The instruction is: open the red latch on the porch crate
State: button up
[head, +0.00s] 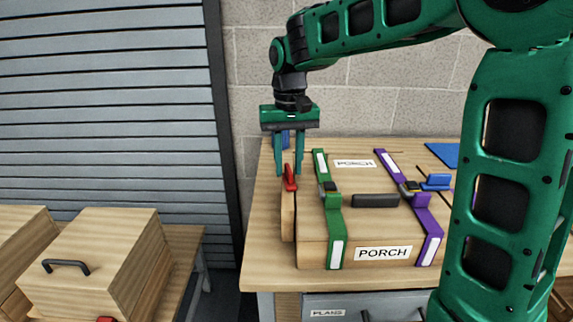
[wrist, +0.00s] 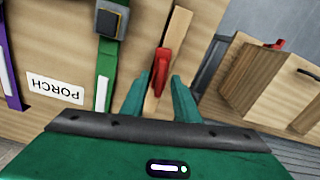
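The wooden porch crate (head: 312,252) stands on the workbench with a PORCH label on its front and lid. The red latch (head: 291,180) sits at the top of a narrow wooden piece (head: 287,217) at the crate's left side. In the wrist view the red latch (wrist: 161,70) stands up from that piece, between my fingertips. My gripper (head: 289,174) points down over the latch, open, with one finger on each side. In the wrist view a gap shows between the latch and each finger of my gripper (wrist: 160,80). Whether a finger touches it lower down cannot be told.
A green strap (head: 334,230) and a purple strap (head: 430,235) with buckles cross the crate. A dark handle (head: 375,201) is on its lid. A blue latch (head: 437,182) is at the right. Another wooden crate (head: 100,250) stands on a lower table at left, across a gap.

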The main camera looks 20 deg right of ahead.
aim_at(288, 168)
notch_tip(288, 168, up, 11)
jog(key=shift+f, duration=0.15)
dwell(0.5)
dwell(0.4)
